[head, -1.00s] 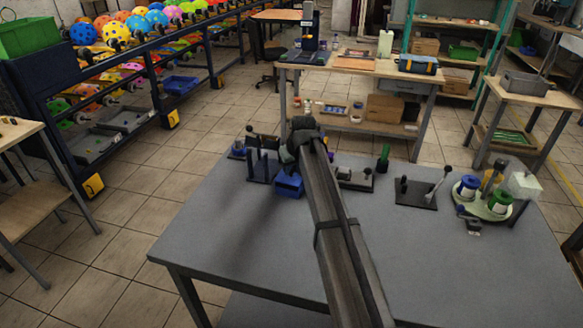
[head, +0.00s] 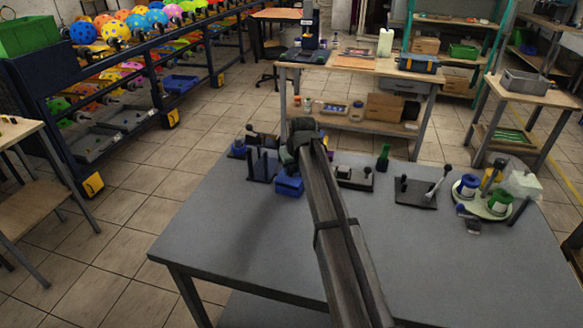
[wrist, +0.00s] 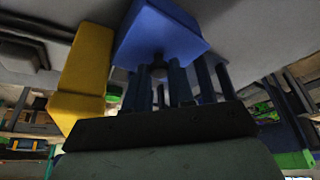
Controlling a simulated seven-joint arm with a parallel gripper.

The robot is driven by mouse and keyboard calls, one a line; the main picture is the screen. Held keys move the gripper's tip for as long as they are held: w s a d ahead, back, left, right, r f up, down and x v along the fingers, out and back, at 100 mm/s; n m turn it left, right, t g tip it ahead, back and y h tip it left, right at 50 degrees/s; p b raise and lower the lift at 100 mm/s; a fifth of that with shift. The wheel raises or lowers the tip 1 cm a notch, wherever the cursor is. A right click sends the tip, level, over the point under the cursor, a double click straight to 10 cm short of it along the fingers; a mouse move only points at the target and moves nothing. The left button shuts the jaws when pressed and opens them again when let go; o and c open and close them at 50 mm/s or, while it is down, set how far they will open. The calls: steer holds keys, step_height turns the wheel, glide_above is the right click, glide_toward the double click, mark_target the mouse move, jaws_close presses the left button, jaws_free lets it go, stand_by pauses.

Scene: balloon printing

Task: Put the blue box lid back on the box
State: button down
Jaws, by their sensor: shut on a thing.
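A small blue box (head: 289,187) stands on the grey table, just below my gripper (head: 298,160) in the head view. My gripper hides the space right above and behind the box. In the wrist view a blue block-shaped part (wrist: 160,32) shows at top centre, close ahead of my gripper (wrist: 165,85), with a dark round knob at its near edge. My gripper is shut on what appears to be the blue box lid. The lid's outline is hard to separate from the box, and I cannot tell whether they touch.
A dark stand with upright posts (head: 262,166) is close left of the box. A dark fixture (head: 355,178) and a green bottle-like item (head: 383,157) are to the right. Farther right are a lever plate (head: 417,193) and a round tray with spools (head: 487,200). The table's front is clear.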

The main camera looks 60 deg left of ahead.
steer(key=shift+f, duration=0.1)
steer(key=c, duration=0.9)
jaws_free()
steer(key=v, duration=1.4)
steer(key=shift+s+a, duration=0.1)
